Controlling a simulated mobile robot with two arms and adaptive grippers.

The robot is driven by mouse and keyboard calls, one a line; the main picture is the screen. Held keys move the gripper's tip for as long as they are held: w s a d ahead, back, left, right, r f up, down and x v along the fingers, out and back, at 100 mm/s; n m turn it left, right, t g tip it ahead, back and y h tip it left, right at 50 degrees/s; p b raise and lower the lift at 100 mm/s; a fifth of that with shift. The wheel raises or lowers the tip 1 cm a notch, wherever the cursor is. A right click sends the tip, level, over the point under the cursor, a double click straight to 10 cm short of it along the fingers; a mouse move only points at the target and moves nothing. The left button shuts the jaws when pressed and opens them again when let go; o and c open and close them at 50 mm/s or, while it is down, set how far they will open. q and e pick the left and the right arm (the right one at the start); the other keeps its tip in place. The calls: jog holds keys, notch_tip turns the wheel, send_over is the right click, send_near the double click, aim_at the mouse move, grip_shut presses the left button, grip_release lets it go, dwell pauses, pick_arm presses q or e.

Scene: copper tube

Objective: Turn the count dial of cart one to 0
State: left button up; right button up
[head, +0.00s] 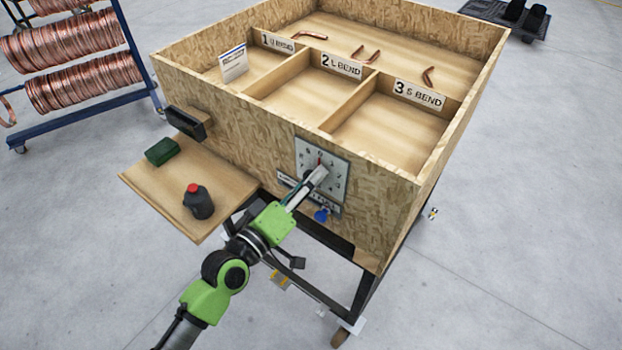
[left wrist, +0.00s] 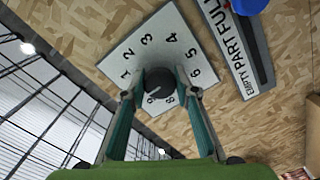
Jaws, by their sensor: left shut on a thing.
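The count dial is a square white plate with black digits (head: 335,185) on the front wooden wall of the cart. It shows large in the left wrist view (left wrist: 150,42), with 1 to 6 readable. My left gripper (head: 313,178) reaches the plate and is shut on the dark round knob (left wrist: 161,77) at its middle. The two fingers lie on either side of the knob. A thin light line on the knob points to the lower left in the left wrist view. The digits there are partly hidden, so I cannot tell the exact reading. My right gripper is not in view.
A slider plate reading "EMPTY PART FULL" (left wrist: 240,58) with a blue knob (head: 322,214) sits just below the dial. Copper coils (head: 75,90) stand at left.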

pick_arm(q)
jog(key=o, duration=1.1)
jog(key=v, duration=1.2)
